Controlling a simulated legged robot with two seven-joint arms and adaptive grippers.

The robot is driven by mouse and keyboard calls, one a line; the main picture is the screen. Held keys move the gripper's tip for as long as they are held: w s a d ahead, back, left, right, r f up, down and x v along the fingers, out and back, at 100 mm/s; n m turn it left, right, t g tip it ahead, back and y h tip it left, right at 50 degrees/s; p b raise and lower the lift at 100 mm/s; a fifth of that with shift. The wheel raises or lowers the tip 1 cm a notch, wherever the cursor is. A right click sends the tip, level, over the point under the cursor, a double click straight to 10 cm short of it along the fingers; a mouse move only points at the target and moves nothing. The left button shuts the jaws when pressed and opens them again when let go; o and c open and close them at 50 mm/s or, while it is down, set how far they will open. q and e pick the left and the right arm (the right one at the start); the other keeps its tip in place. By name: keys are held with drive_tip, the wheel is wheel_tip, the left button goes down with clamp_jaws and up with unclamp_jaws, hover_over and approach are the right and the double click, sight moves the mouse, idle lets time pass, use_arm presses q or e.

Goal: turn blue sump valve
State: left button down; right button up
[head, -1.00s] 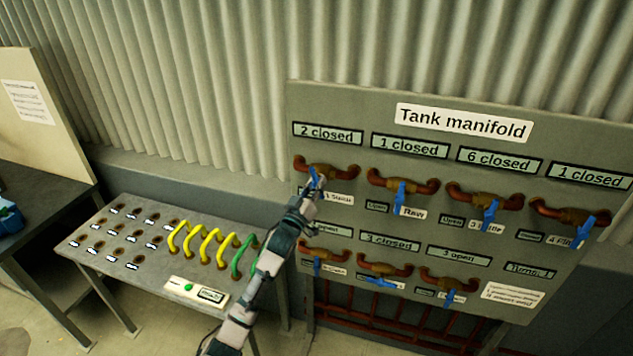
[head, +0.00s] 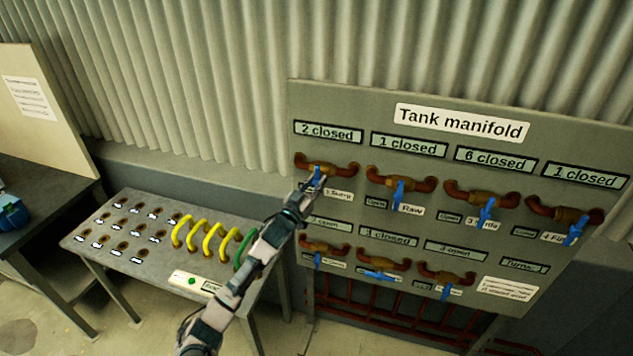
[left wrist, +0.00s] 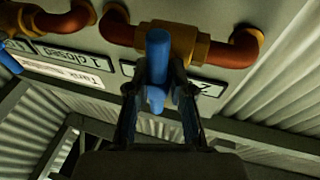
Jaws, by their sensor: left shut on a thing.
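The blue sump valve handle (head: 317,172) is at the top left of the tank manifold panel (head: 345,98), on a brass and copper pipe. Its label reads Sump and the display above it reads "2 closed". In the left wrist view the blue handle (left wrist: 158,65) stands between the fingers of my left gripper (left wrist: 160,105), in front of the brass valve body (left wrist: 172,40). My left gripper (head: 310,186) is shut on the handle and partly covers the label. My right gripper is not in view.
Several other blue-handled valves sit close by, including Raw (head: 398,190) to the right and a lower row (head: 318,260). A bench (head: 150,205) with yellow and green cables (head: 207,237) stands left of my arm.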

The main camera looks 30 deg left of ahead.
use_arm(q)
drive_tip(key=c, duration=1.1)
unclamp_jaws()
drive_tip(key=shift+o, duration=0.2)
drive_tip(key=shift+s+f, duration=0.1)
drive_tip(key=v, duration=1.1)
drive_tip(key=shift+s+f, duration=0.2)
drive_tip(key=shift+s, duration=0.1)
drive_tip(key=s+d+p, duration=0.1)
drive_tip(key=s+p, duration=0.2)
drive_tip(key=s, duration=0.5)
drive_tip(key=shift+d, duration=0.4)
drive_tip(key=shift+w, duration=0.1)
